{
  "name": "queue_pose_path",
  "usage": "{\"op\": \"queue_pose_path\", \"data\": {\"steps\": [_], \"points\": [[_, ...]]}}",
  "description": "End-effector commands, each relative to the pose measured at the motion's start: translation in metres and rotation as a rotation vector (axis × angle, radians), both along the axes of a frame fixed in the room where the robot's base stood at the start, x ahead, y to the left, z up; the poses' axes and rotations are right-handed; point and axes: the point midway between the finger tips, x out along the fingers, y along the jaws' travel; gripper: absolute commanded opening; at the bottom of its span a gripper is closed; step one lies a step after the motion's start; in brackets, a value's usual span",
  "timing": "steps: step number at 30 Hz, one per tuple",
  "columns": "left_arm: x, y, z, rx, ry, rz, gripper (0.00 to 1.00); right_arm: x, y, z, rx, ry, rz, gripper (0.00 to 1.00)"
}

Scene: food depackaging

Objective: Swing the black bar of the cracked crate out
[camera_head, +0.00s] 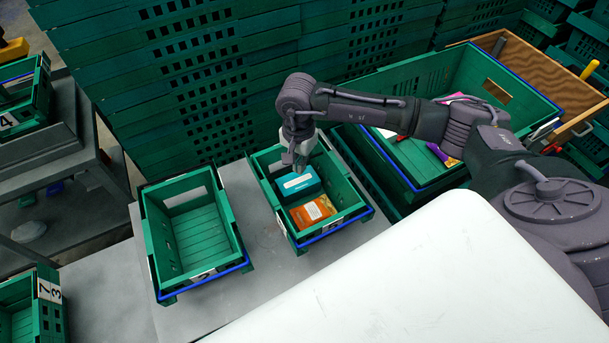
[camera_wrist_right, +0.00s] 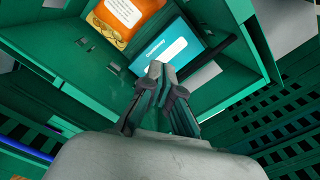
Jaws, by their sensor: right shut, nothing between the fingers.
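A green crate (camera_head: 345,184) stands on the grey table and holds a teal box (camera_head: 298,185) and an orange package (camera_head: 312,211). The same crate (camera_wrist_right: 232,85) shows in the right wrist view, with a black bar (camera_wrist_right: 212,55) along its inner side, beside the teal box (camera_wrist_right: 166,52). My right gripper (camera_head: 294,161) is over the crate's far end; its fingers (camera_wrist_right: 163,74) are shut and empty, close to the teal box and the near end of the bar. I cannot tell whether they touch the bar. No crack is clear to see. My left gripper is out of view.
An empty green crate (camera_head: 150,228) with a blue bar stands to the left. A larger green crate (camera_head: 385,80) with several items stands at the right. Stacked green crates (camera_head: 190,60) wall off the back. A white surface (camera_head: 420,275) fills the front.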

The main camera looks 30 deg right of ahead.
Motion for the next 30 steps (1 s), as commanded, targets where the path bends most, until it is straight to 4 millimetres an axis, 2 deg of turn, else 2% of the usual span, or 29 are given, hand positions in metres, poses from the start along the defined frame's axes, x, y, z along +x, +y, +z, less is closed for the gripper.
{"op": "queue_pose_path", "data": {"steps": [8,30], "points": [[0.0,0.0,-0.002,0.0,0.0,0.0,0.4,0.0,0.0,-0.002,0.0,0.0,0.0,0.0],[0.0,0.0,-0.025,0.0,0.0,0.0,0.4,0.0,0.0,-0.027,0.0,0.0,0.0,0.0]]}}
